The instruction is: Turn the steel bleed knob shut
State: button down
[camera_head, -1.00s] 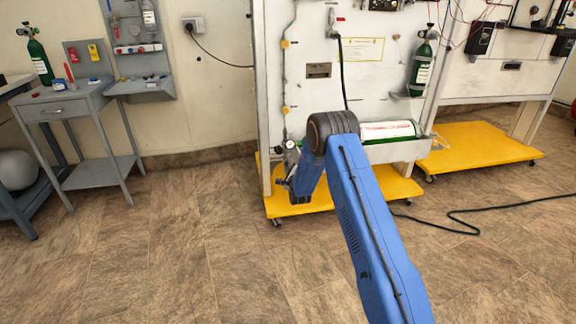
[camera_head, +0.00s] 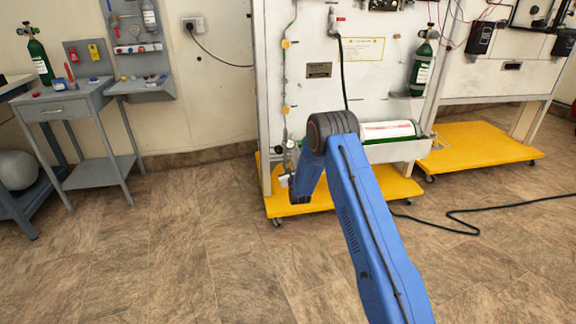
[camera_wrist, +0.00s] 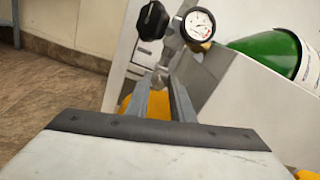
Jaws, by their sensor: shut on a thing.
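The steel bleed knob (camera_wrist: 159,72) is a small bright metal piece below the pressure gauge (camera_wrist: 199,25) in the wrist view. My gripper (camera_wrist: 161,83) reaches up to it from below, with its two grey fingers on either side and shut on it. The fingertips partly hide the knob. In the head view my gripper (camera_head: 285,179) is at the lower left of the white panel (camera_head: 322,105), and the knob is too small to make out there.
A black knob (camera_wrist: 152,20) sits just left of the gauge, close above my fingers. A green and white cylinder (camera_wrist: 275,52) lies to the right. The yellow base (camera_head: 395,186) stands below the panel. The floor to the left is clear.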

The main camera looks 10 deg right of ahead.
jog(key=shift+f+m, duration=0.15)
jog(key=shift+m, duration=0.55)
jog(key=c, duration=1.5)
grip_release()
jog(key=shift+c, duration=0.2)
jog(key=s, duration=1.7)
jog(key=shift+s, duration=0.25)
jog(key=shift+d, duration=0.1)
